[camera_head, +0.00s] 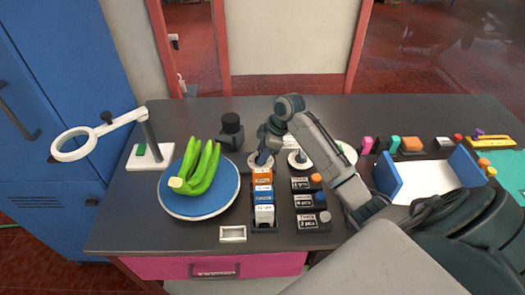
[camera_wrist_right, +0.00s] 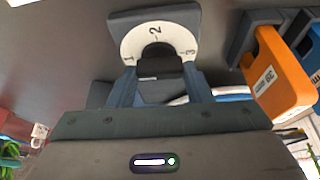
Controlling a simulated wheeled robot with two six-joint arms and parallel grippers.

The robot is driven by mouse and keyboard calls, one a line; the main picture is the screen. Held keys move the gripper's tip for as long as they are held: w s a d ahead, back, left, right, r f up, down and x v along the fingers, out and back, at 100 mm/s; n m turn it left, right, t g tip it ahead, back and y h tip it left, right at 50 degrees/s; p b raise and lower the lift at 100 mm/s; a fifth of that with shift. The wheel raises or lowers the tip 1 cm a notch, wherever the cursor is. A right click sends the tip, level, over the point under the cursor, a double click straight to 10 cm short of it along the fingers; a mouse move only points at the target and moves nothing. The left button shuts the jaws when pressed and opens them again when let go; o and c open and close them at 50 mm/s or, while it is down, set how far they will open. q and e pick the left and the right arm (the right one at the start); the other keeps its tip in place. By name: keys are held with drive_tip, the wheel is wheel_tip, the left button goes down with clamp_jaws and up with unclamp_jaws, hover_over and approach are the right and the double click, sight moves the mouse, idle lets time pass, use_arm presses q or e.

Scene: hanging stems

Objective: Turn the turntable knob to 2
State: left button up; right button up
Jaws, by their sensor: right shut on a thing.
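The knob's dial (camera_wrist_right: 158,40) is a white arc marked 1, 2 and 3 on a dark grey block in the right wrist view. The dark knob (camera_wrist_right: 155,68) sits inside the arc, between the two fingers of my right gripper (camera_wrist_right: 161,82), which is shut on it. The knob's pointer is hidden, so its setting cannot be read. In the head view my right gripper (camera_head: 262,158) is low over the table, right of the turntable (camera_head: 232,196), a blue round plate bearing a green bunch (camera_head: 200,168). My left gripper is out of view.
An orange block (camera_wrist_right: 275,75) stands close right of the fingers in the wrist view. A rack of labelled blocks (camera_head: 263,216) is in front of the gripper. A magnifier stand (camera_head: 148,153) is left, a black-topped device (camera_head: 231,128) behind, a blue-sided tray (camera_head: 465,168) right.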

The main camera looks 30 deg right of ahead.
drive_tip(key=shift+r+m+p, duration=0.2)
drive_tip(key=shift+m+p, duration=0.3)
drive_tip(key=shift+p, duration=0.2)
drive_tip(key=m+h+p, duration=0.1)
drive_tip(key=m+p, duration=0.2)
drive_tip(key=m+t+h+p, duration=0.1)
drive_tip(key=m+p, duration=0.1)
drive_tip(key=p, duration=0.2)
drive_tip(key=m+h+p, duration=0.1)
drive_tip(key=m+p, duration=0.2)
drive_tip(key=shift+s+a+m+t+p, duration=0.15)
drive_tip(key=shift+a+m+t+p, duration=0.15)
drive_tip(key=shift+t, duration=0.1)
drive_tip(key=m+h+p, duration=0.1)
drive_tip(key=m, duration=0.1)
drive_tip(key=shift+f+m, duration=0.15)
drive_tip(key=shift+m, duration=0.25)
drive_tip(key=m+h, duration=0.1)
drive_tip(key=m, duration=0.1)
drive_tip(key=m+h, duration=0.1)
drive_tip(key=m, duration=0.1)
drive_tip(key=shift+a+m+g, duration=0.15)
drive_tip(key=shift+m+g, duration=0.15)
drive_tip(key=shift+m, duration=0.4)
drive_tip(key=o, duration=1)
